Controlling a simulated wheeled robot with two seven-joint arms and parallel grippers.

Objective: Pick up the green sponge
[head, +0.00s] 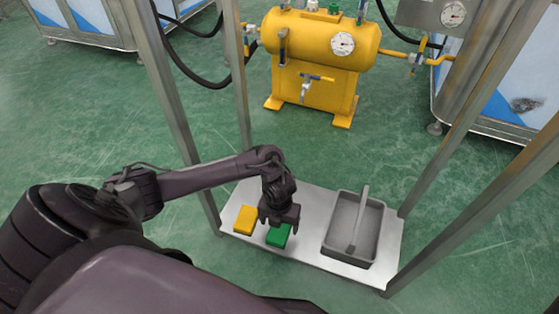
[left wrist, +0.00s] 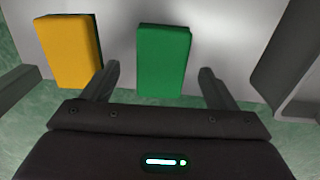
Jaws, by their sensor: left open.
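The green sponge (head: 278,235) lies flat on the low metal shelf (head: 306,257) in the head view, partly hidden by my left gripper (head: 280,222). In the left wrist view the green sponge (left wrist: 164,62) is a green block ahead of and between the two open fingers of my left gripper (left wrist: 160,80). The near end of the sponge reaches between the fingertips, with a gap on each side. The left gripper is open and holds nothing. My right gripper does not show in either view.
A yellow sponge (head: 246,220) lies just left of the green one; it also shows in the left wrist view (left wrist: 70,50). A grey bin (head: 332,248) with a handled tool (head: 357,222) stands to the right. Metal posts (head: 240,80) rise around the shelf.

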